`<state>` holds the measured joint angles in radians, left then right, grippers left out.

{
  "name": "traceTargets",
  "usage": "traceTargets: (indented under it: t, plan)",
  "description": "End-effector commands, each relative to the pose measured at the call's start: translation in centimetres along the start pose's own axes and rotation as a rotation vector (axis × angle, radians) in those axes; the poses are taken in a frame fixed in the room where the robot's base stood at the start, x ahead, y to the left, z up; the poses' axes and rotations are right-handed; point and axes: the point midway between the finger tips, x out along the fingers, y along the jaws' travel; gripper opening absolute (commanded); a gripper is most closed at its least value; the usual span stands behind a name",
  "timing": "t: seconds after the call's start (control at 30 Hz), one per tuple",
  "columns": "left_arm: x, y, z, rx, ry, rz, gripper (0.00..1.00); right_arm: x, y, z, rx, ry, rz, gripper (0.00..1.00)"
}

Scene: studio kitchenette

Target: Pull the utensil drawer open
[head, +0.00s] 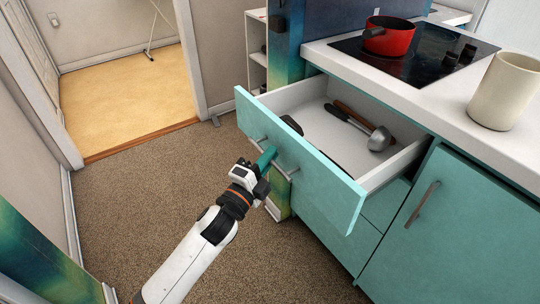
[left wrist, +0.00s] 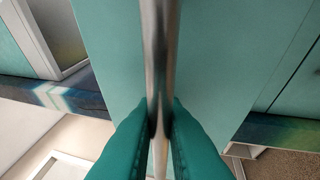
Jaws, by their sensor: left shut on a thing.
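The utensil drawer (head: 318,177) has a teal front and a white inside, and it stands well out from the cabinet in the head view. Utensils with dark and brown handles and a metal ladle (head: 378,138) lie in it. My left gripper (head: 268,160) is at the drawer front, shut on its metal bar handle (head: 282,166). In the left wrist view the handle (left wrist: 160,60) runs upright between the two teal fingers (left wrist: 160,125). My right gripper is in neither view.
A cabinet door (head: 450,225) is closed at the right. Brown carpet (head: 150,205) lies clear at the left, before a doorway.

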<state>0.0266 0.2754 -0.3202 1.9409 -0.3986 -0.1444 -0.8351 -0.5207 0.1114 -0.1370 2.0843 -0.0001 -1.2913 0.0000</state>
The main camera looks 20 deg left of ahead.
Motion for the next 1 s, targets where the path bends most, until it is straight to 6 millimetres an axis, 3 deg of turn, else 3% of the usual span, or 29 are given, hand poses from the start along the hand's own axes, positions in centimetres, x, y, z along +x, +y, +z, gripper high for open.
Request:
traceTargets:
  t: [0.17, 0.2, 0.33, 0.7, 0.87, 1.0]
  plan:
    - [0.0, -0.2, 0.0, 0.000, 0.000, -0.004, 0.00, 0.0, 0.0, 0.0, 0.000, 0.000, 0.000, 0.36]
    - [0.0, -0.2, 0.0, 0.000, 0.000, -0.004, 0.12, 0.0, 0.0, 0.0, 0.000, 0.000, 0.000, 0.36]
    - [0.0, -0.1, 0.0, 0.000, 0.000, -0.003, 0.32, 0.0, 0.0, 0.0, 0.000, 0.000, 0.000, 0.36]
    - [-0.6, -0.1, 0.0, 0.000, 0.001, -0.002, 0.32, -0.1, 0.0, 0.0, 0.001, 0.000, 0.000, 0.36]
    - [-3.1, -0.2, 0.0, 0.000, 0.001, -0.006, 0.32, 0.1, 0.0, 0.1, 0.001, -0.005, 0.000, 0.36]
    - [-6.2, -0.2, 0.0, -0.001, 0.001, -0.006, 0.32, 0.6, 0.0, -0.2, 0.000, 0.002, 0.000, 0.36]
